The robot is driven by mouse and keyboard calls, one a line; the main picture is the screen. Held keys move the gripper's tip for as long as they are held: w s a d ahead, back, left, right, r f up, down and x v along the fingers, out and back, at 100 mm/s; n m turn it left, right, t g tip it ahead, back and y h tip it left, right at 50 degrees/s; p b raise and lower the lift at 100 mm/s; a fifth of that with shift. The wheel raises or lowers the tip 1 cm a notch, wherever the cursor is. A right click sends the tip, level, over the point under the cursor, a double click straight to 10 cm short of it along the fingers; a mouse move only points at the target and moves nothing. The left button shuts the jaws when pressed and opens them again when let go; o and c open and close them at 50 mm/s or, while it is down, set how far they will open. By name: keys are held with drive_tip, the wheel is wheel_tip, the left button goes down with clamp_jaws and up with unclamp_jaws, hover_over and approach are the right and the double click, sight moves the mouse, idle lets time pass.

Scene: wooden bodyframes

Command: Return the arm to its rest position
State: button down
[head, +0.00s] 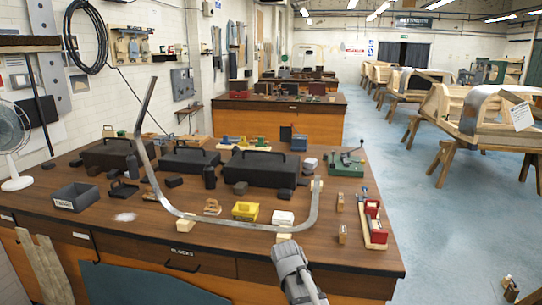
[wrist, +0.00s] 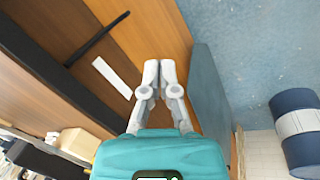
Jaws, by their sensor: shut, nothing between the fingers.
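My gripper (wrist: 159,66) shows in the wrist view with its two pale grey fingers together and nothing between them. Its teal body fills the bottom of that view. Beyond the fingers is the wooden front of the workbench (wrist: 150,28), with a white label strip (wrist: 112,78) and a dark handle. I cannot tell the exact gap to it. In the head view a grey link of my arm rises at the bottom centre, by the bench's front edge; the fingers are not visible there.
The workbench (head: 165,238) carries a bent metal strip (head: 222,223), black cases (head: 262,168), a yellow block (head: 245,211) and a red-and-wood tool (head: 374,222). A blue-grey panel (wrist: 208,95) stands right of the fingers. Blue floor (head: 440,235) is open at right. A fan (head: 12,140) stands left.

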drive_tip(key=s+d+r+m+g+y+p, duration=0.2)
drive_tip(key=s+d+m, duration=0.7)
drive_tip(key=s, duration=0.3)
drive_tip(key=shift+s+d+r+m, duration=0.15)
drive_tip(key=shift+s+d+m, duration=0.05)
drive_tip(key=shift+d+m, duration=0.25)
idle(0.4)
